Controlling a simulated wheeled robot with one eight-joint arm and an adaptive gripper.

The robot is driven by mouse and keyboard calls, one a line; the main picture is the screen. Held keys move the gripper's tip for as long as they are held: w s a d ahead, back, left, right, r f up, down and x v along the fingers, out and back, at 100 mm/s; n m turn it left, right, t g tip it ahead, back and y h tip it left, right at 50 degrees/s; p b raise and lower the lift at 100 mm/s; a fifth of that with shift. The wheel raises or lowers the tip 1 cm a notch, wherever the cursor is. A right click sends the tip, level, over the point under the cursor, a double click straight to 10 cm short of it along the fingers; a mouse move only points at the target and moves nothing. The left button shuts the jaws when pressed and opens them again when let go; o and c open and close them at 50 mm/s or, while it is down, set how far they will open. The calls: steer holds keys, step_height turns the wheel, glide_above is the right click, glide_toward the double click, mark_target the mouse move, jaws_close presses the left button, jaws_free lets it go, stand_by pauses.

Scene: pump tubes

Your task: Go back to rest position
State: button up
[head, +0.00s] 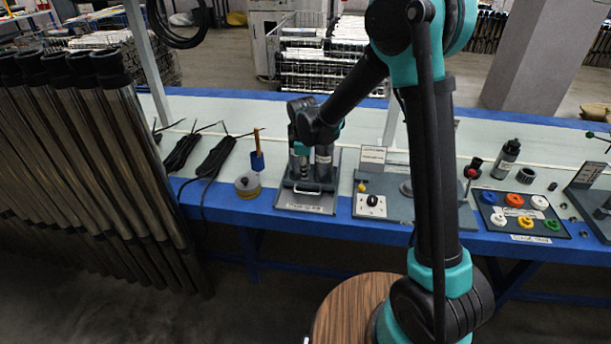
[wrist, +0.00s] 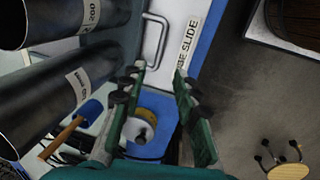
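My gripper (wrist: 158,72) is open in the wrist view, with its two green fingers apart and nothing between them. In the head view the end of my arm hangs over the blue-edged bench, above the tube slide (head: 306,207); the fingers cannot be made out clearly there. The slide is a grey tray with a metal handle (wrist: 153,42), and dark labelled cylinders (head: 323,168) stand on it. In the wrist view two dark cylinders (wrist: 60,100) lie left of my fingers, apart from them. The slide's handle and label show beyond the fingertips.
A tape roll (head: 248,185) and a blue tool with a wooden handle (head: 257,155) are left of the slide. A switch panel (head: 371,204) and a tray of coloured rings (head: 520,214) are to the right. Long tubes (head: 95,150) lean at the left. A round wooden stool (head: 345,305) stands in front.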

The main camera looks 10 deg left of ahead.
steer(key=shift+r, duration=0.2)
stand_by(0.3)
steer(key=s+d+r+m+t, duration=0.15)
steer(key=s+d+m, duration=0.25)
steer(key=d, duration=0.5)
steer(key=s+d+r+m+g, duration=0.1)
steer(key=s+d+r+m, duration=0.25)
steer(key=d, duration=0.55)
steer(key=s+d+f+m+t, duration=0.1)
steer(key=s+d+f+m, duration=0.1)
steer(key=s+d+m, duration=0.8)
steer(key=s+d, duration=0.2)
steer(key=s, duration=0.3)
steer(key=shift+s+f+t, duration=0.3)
steer(key=shift+s+t, duration=0.05)
